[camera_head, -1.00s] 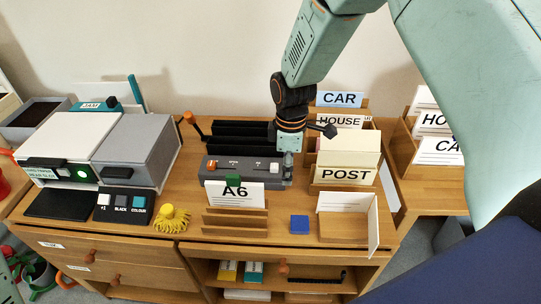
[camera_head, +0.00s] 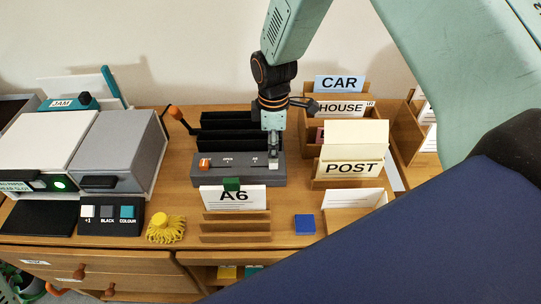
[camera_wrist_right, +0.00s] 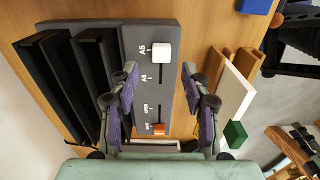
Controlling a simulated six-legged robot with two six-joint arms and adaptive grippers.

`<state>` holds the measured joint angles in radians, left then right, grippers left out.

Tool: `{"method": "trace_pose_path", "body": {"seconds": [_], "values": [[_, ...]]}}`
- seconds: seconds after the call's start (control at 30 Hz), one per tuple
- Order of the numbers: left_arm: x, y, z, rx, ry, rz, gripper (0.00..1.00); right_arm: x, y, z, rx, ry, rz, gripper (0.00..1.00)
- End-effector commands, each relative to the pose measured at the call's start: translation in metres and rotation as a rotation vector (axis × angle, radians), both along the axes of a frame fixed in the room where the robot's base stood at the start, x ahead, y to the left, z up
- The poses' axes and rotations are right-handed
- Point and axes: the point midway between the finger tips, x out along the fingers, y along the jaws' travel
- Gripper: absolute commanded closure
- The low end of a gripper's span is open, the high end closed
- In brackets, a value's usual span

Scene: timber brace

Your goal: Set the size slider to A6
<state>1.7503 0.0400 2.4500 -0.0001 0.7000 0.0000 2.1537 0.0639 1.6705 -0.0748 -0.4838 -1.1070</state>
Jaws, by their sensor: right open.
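The grey slider panel (camera_head: 235,172) lies on the desk behind the A6 card (camera_head: 240,203). It has an orange knob (camera_head: 205,162) at its left end and a white knob at its right end, largely covered by my gripper in the head view. In the right wrist view the white knob (camera_wrist_right: 162,53) sits beside the A5 mark, with the A6 mark (camera_wrist_right: 144,78) just below it and the orange knob (camera_wrist_right: 159,128) lower down. My right gripper (camera_head: 274,160) points down over the panel's right end. Its fingers (camera_wrist_right: 163,78) are open, spread either side of the slot, near the white knob.
Black upright racks (camera_head: 226,132) stand right behind the panel. The POST box (camera_head: 347,182) is to the right, and a blue block (camera_head: 305,225) lies front right.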

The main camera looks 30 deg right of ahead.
Motion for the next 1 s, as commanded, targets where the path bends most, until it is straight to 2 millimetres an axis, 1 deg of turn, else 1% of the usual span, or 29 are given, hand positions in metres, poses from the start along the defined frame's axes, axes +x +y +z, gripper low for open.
{"method": "trace_pose_path", "body": {"seconds": [0.03, 0.1, 0.3, 0.43, 0.67, 0.77, 1.0], "values": [[0.0, 0.0, -0.002, 0.0, 0.001, 0.0, 0.6, -0.001, 0.0, -0.01, 0.0, 0.004, 0.001, 0.53], [0.0, 0.0, -0.003, 0.0, 0.001, 0.0, 0.6, -0.002, 0.001, -0.021, -0.001, 0.003, 0.001, 0.53], [0.0, 0.0, -0.005, 0.0, 0.001, 0.0, 0.6, 0.0, 0.002, -0.043, 0.0, 0.001, 0.002, 0.53], [0.0, 0.0, -0.006, 0.0, 0.001, 0.0, 0.6, 0.002, 0.002, -0.048, 0.0, -0.001, 0.001, 0.53], [0.0, 0.0, -0.005, 0.0, 0.0, 0.0, 0.6, 0.003, 0.003, -0.049, 0.0, -0.001, 0.001, 0.53], [0.0, 0.0, -0.005, 0.0, 0.0, 0.0, 0.6, 0.004, 0.002, -0.049, 0.0, 0.0, 0.001, 0.6], [0.0, 0.0, -0.005, 0.0, 0.0, 0.0, 0.6, 0.004, 0.002, -0.049, 0.0, 0.0, 0.001, 0.8]]}}
